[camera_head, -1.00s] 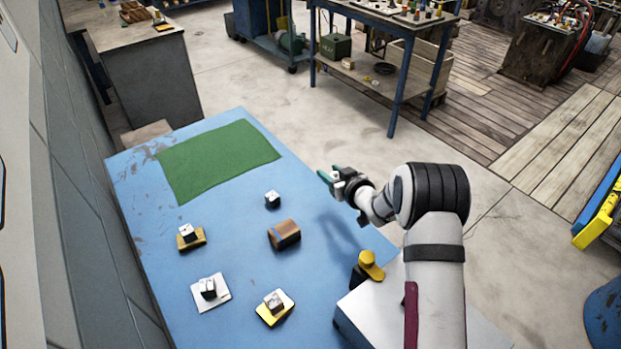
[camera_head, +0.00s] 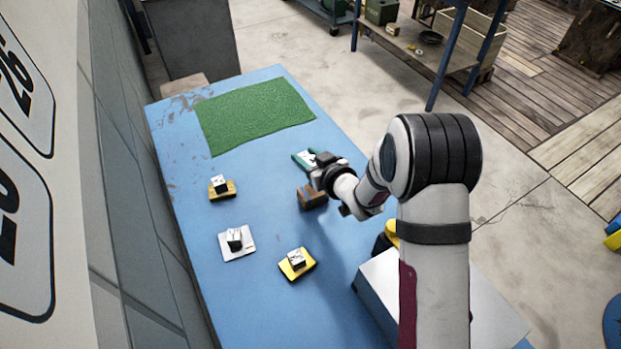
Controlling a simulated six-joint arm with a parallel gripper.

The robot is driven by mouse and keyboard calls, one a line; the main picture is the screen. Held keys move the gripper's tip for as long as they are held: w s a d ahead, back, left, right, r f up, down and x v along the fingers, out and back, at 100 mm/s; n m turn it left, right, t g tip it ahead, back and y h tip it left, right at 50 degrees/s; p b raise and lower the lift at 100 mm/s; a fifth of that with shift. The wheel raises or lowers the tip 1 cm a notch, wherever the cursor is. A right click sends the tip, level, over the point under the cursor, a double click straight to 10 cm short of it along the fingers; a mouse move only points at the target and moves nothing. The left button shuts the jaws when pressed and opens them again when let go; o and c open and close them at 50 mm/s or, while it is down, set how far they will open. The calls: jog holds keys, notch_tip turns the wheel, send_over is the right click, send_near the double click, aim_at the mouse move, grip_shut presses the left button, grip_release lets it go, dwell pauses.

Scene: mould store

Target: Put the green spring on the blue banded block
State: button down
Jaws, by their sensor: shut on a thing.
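My gripper (camera_head: 306,159) is low over the blue table, just in front of the green mat, with its green fingers pointing left. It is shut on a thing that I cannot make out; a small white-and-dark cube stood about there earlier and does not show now. A brown block (camera_head: 312,197) lies just below the gripper in the picture, partly hidden by my arm. Small white-topped cubes stand on a yellow-brown base (camera_head: 229,193), a white plate (camera_head: 240,254) and a yellow base (camera_head: 303,271). I cannot pick out a green spring or a blue band at this size.
The blue table (camera_head: 190,260) has a green mat (camera_head: 255,115) on its far part. A wall (camera_head: 120,200) runs along its left side. A blue-legged workbench (camera_head: 448,60) stands on the floor behind. The table between the mat and the blocks is clear.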

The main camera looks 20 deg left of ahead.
notch_tip(320, 180, down, 6)
jog(key=shift+r, duration=0.25)
jog(key=shift+f, duration=0.1)
jog(key=shift+c, duration=2.2)
grip_release()
